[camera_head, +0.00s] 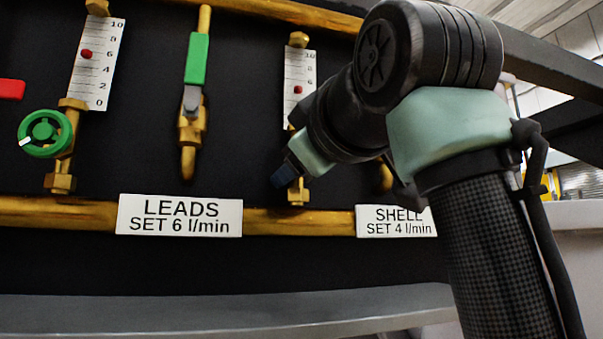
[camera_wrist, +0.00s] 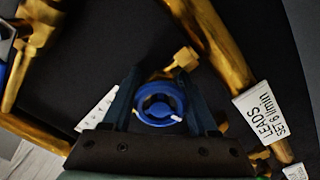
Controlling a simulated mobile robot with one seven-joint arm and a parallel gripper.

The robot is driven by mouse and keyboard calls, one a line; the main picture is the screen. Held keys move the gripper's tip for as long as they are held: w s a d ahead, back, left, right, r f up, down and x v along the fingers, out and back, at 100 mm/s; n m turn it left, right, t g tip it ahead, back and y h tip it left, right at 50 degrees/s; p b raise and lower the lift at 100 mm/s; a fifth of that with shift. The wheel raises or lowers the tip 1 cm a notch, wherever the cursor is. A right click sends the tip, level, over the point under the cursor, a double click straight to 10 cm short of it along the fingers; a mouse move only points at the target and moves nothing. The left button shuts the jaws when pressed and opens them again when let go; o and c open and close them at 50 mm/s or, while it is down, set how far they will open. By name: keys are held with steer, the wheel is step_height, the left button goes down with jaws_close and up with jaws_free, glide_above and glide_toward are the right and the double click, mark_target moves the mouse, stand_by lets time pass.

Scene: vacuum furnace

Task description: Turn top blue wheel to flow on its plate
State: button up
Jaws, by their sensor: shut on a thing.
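The blue wheel (camera_wrist: 158,103) shows in the wrist view between the two fingers of my gripper (camera_wrist: 159,75), which are shut on its rim. A pale mark sits at the lower right of the rim. In the head view my gripper (camera_head: 286,174) is at the lower part of the middle-right flow meter (camera_head: 299,78), and my arm hides most of the wheel. The meter's red float (camera_head: 298,90) is around mid-scale; the exact reading is too small to tell. The plate "SHELL SET 4 l/min" (camera_head: 397,221) is to the lower right, partly covered by my arm.
The "LEADS SET 6 l/min" plate (camera_head: 180,215) is on the brass pipe (camera_head: 52,212). A green wheel (camera_head: 43,133) and another meter (camera_head: 97,65) are at left. A green-handled valve (camera_head: 197,59) stands between the meters. A grey ledge (camera_head: 200,312) runs below.

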steer(key=shift+r, duration=0.15)
steer(key=o, duration=1.4)
steer(key=shift+c, duration=0.2)
steer(key=b+v, duration=0.5)
steer(key=v, duration=0.8)
